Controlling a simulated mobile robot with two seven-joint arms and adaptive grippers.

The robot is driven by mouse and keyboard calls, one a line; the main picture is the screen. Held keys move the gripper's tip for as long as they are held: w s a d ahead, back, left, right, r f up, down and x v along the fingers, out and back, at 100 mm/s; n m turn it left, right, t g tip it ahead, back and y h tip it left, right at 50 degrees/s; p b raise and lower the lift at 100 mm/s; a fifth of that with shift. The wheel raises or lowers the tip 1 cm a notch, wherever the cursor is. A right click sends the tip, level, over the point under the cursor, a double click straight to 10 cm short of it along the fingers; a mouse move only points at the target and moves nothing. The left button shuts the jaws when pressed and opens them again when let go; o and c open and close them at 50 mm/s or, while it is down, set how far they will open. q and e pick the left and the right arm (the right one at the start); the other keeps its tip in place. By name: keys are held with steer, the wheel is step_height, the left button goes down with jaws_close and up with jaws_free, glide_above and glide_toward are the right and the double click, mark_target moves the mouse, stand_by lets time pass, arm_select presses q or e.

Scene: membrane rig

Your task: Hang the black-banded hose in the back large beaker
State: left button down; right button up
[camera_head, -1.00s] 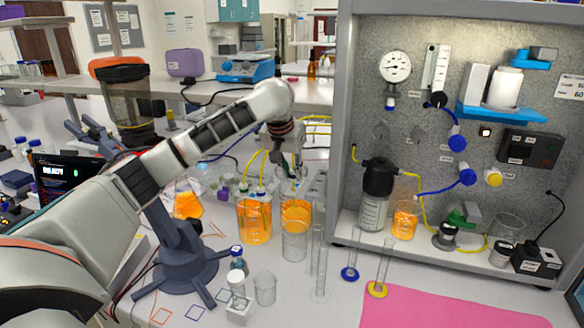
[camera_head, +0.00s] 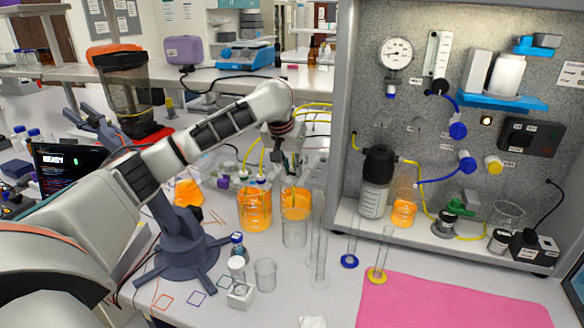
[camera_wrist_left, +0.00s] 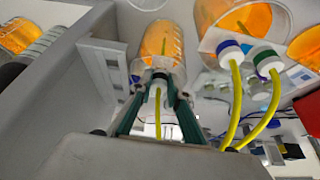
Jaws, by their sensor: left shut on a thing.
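My left gripper (camera_head: 296,176) is above the back large beaker (camera_head: 296,205), which holds orange liquid and stands behind a clear beaker. In the left wrist view the green fingers (camera_wrist_left: 159,82) are shut on the white collar of a hose (camera_wrist_left: 157,90). Its black band is not clear to see. A thin yellow length shows inside the orange beaker (camera_wrist_left: 160,42) below the fingers. I cannot tell whether the collar touches the rim. Two other yellow hoses, with blue (camera_wrist_left: 228,48) and green (camera_wrist_left: 267,62) bands, stand beside it. My right gripper is out of view.
Another large orange beaker (camera_head: 254,208) stands just left. Tall glass cylinders (camera_head: 319,255) and a small beaker (camera_head: 265,274) stand in front. The grey rig panel (camera_head: 430,75) rises at the right.

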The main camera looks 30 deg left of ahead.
arm_select(q)
steer(key=shift+f, duration=0.2)
stand_by(0.6)
steer(key=c, duration=1.8)
jaws_free()
steer(key=shift+c, duration=0.2)
steer(key=shift+r, duration=0.1)
steer(key=v, duration=1.1)
steer(key=shift+s+r, duration=0.2)
steer(key=shift+r, duration=0.15)
